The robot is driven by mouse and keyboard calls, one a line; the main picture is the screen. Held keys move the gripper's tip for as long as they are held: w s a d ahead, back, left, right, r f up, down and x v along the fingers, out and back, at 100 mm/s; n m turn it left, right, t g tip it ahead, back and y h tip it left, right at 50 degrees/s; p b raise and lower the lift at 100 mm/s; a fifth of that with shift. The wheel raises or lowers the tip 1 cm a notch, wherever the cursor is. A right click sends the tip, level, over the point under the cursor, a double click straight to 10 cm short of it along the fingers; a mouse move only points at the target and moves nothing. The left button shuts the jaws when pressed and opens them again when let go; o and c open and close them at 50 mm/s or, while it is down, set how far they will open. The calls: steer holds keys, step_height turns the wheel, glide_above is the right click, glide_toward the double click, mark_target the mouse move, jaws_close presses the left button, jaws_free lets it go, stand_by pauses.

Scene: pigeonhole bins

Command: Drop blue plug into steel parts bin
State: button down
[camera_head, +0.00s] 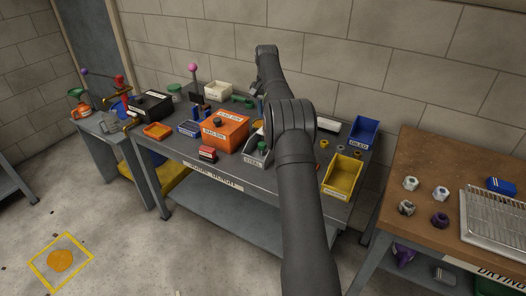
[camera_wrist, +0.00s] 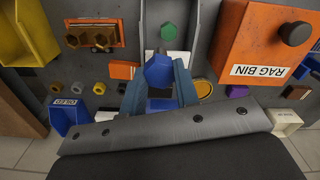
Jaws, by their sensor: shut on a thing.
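The blue plug (camera_wrist: 158,71), with a hexagonal end, is between the fingers of my gripper (camera_wrist: 159,84) in the wrist view. My gripper is shut on it. In the head view my own arm hides most of the gripper, and the plug cannot be made out. The steel parts bin (camera_head: 253,160) is a grey open bin with a white label at the bench's front edge. Its wall (camera_wrist: 206,24) shows at the top of the wrist view, just beyond the plug. A green hexagonal piece (camera_wrist: 168,31) shows inside it. The plug's height above the bench is unclear.
The orange rag bin (camera_head: 225,130) stands left of the steel bin. A yellow bin (camera_head: 343,176) and a blue bin (camera_head: 363,132) stand to the right. Several small nuts and blocks lie on the bench. A brown table (camera_head: 430,163) with a wire rack stands at right.

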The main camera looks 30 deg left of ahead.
steer(key=shift+f, duration=2.6)
steer(key=c, duration=1)
jaws_free()
steer(key=shift+r, duration=0.1)
step_height(320, 180, up, 12)
steer(key=shift+f, duration=0.1)
steer(key=shift+f, duration=0.1)
step_height(320, 180, down, 11)
steer(key=shift+f, duration=0.15)
steer(key=shift+r, duration=1.2)
